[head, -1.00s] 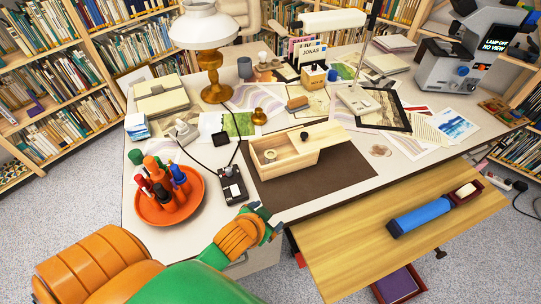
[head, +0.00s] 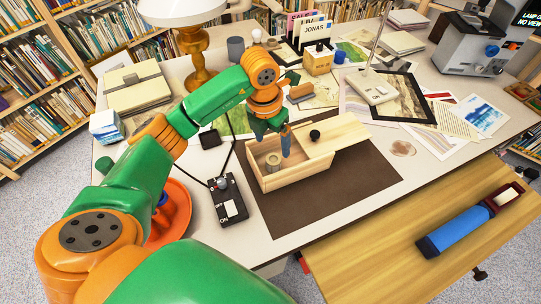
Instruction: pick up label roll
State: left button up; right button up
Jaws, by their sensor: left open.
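A small tan roll, which looks like the label roll (head: 273,162), stands inside the open left part of a light wooden box (head: 290,179). The box's lid (head: 337,136) with a dark knob covers the right part. My left gripper (head: 284,148) points down over the open part, just right of the roll. It is open and holds nothing that I can see. Whether a finger touches the roll or the box wall is hard to tell. My right gripper is not in view.
The box stands on a brown mat (head: 350,187). A black switch box (head: 229,199) lies to its left, with a cable. A lamp (head: 195,50), books and prints fill the back. An orange tray (head: 178,205) is partly behind my arm. The mat's front is clear.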

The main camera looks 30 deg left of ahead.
aim_at(273, 159)
pick_arm(q)
jog(key=shift+s+a+f, duration=0.15)
jog(key=shift+a+f, duration=0.1)
jog(key=shift+f, duration=0.55)
jog(key=shift+d+f, duration=0.15)
jog(key=shift+f, duration=0.15)
jog(key=f, duration=0.2)
jog(key=f+p, duration=0.1)
jog(key=f, duration=0.2)
jog(key=shift+w+d+f, duration=0.25)
jog(key=shift+f, duration=0.1)
jog(key=c, duration=1.3)
jog(key=shift+r, duration=0.1)
grip_shut()
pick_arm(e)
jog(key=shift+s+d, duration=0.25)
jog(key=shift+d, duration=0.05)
